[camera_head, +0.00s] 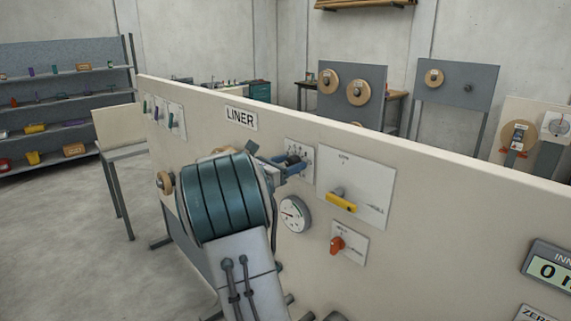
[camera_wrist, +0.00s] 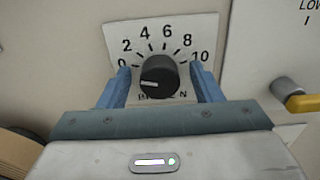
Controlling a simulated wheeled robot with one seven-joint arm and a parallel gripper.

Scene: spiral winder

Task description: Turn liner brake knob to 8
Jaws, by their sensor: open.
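The liner brake knob (camera_wrist: 159,74) is a black round knob on a white dial plate (camera_wrist: 178,30) marked 0, 2, 4, 6, 8, 10. Its white mark is on the left side of its face, toward the 0 end. The lettering below the dial is partly hidden by the knob and my gripper. My gripper (camera_wrist: 160,71) is open, with one blue finger on each side of the knob. Contact with the knob cannot be told.
Right of the knob is a plate with a yellow lever (camera_head: 341,201). Below are a round gauge (camera_head: 295,213) and a red-orange knob (camera_head: 337,244). Small levers (camera_head: 158,109) sit at the panel's left end. A wooden disc (camera_head: 165,182) is left of my arm.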

